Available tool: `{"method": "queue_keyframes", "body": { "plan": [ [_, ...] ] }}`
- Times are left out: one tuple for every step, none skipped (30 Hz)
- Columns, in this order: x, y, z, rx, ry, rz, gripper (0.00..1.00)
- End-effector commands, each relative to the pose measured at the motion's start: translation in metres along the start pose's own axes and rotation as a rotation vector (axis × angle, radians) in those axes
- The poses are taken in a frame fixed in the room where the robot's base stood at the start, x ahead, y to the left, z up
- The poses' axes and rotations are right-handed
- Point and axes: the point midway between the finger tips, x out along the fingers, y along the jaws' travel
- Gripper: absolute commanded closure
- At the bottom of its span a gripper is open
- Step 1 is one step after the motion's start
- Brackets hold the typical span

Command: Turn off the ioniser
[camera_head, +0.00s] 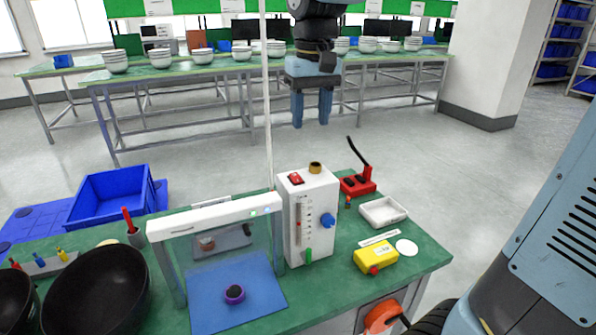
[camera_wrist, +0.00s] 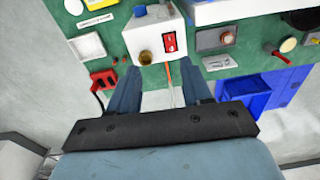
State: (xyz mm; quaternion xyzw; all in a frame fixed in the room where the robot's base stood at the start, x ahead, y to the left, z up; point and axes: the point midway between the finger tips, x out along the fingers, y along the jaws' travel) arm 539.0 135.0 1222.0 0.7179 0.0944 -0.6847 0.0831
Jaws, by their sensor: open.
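A white box (camera_head: 311,218) stands upright on the green bench, with a red rocker switch (camera_head: 296,179) and a brass-coloured cap on top. Its front has a scale, a blue knob (camera_head: 328,220) and a green part low down. Left of it, a white bar (camera_head: 214,216) with small lit spots spans a frame over a blue mat. No readable label shows which is the ioniser. My gripper (camera_head: 311,124) hangs open and empty, above and beyond the bench. In the wrist view, the red switch (camera_wrist: 169,43) shows just beyond my open gripper (camera_wrist: 163,82), apart from it.
A thin pale pole (camera_head: 267,110) rises beside the white box. A red lever device (camera_head: 358,182), white tray (camera_head: 383,212) and yellow box (camera_head: 376,257) lie to its right. Black bowls (camera_head: 95,292) and a blue bin (camera_head: 111,196) are left. Open floor lies behind the bench.

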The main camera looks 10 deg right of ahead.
Motion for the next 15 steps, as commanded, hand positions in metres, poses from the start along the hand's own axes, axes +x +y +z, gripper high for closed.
{"method": "queue_keyframes", "body": {
  "plan": [
    [0.002, -0.007, -0.007, -0.011, -0.017, 0.003, 0.51],
    [0.002, -0.01, -0.011, -0.015, -0.024, 0.004, 0.51],
    [0.002, -0.013, -0.013, -0.02, -0.033, 0.006, 0.51],
    [0.003, -0.015, -0.015, -0.022, -0.039, 0.007, 0.51],
    [0.003, -0.016, -0.017, -0.024, -0.043, 0.008, 0.51],
    [0.003, -0.018, -0.018, -0.025, -0.047, 0.008, 0.51],
    [0.004, -0.018, -0.019, -0.026, -0.049, 0.009, 0.51],
    [0.005, -0.019, -0.019, -0.027, -0.05, 0.009, 0.51],
    [0.007, -0.019, -0.019, -0.027, -0.051, 0.009, 0.51],
    [0.01, -0.019, -0.019, -0.028, -0.052, 0.01, 0.51],
    [0.013, -0.019, -0.019, -0.027, -0.052, 0.01, 0.51],
    [0.017, -0.019, -0.019, -0.027, -0.052, 0.01, 0.51],
    [0.021, -0.019, -0.018, -0.027, -0.053, 0.01, 0.51],
    [0.025, -0.019, -0.018, -0.028, -0.053, 0.01, 0.51],
    [0.032, -0.019, -0.018, -0.028, -0.053, 0.01, 0.51]
  ]
}}
